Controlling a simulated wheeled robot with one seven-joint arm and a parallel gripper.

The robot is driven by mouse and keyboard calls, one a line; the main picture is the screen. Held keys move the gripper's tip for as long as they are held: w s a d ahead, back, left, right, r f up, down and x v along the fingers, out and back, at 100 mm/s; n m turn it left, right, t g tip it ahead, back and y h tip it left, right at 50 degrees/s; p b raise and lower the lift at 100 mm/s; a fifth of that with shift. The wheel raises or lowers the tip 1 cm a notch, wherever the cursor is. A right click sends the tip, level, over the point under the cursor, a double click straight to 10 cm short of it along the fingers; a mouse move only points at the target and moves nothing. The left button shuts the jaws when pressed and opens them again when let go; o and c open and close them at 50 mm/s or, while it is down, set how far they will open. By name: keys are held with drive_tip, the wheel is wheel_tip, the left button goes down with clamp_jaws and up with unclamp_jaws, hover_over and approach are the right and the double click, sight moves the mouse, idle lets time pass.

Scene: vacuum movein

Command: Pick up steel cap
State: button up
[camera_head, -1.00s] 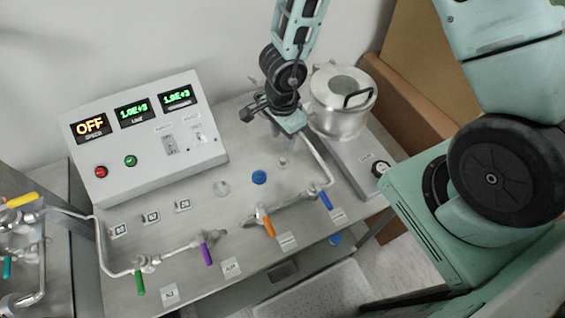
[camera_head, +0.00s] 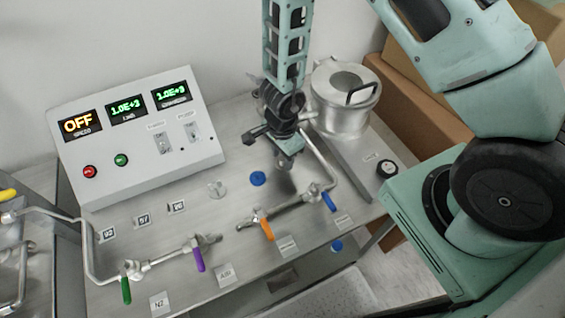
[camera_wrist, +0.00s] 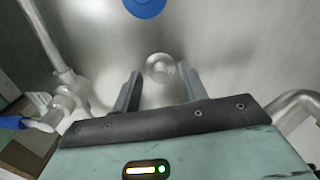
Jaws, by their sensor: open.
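The steel cap (camera_wrist: 160,67) is a small round silvery piece on the metal bench top. In the wrist view it shows between and slightly beyond the fingertips of my gripper (camera_wrist: 159,80). The fingers are open and nothing is held. I cannot tell whether a finger touches the cap. In the head view my gripper (camera_head: 287,163) points down at the bench behind the pipe with the blue handle, and it hides the cap there.
A blue cap (camera_head: 257,179) and a clear-looking disc (camera_head: 217,189) lie to the left. A steel pot (camera_head: 345,100) stands behind right. Pipes with a blue-handled valve (camera_head: 328,201) and an orange-handled valve (camera_head: 267,230) run in front. The control box (camera_head: 140,140) is at left.

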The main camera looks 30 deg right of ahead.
sight(282, 158)
clamp_jaws()
drive_tip(key=shift+r, duration=0.15)
wheel_tip(282, 158, up, 18)
drive_tip(key=p, duration=0.8)
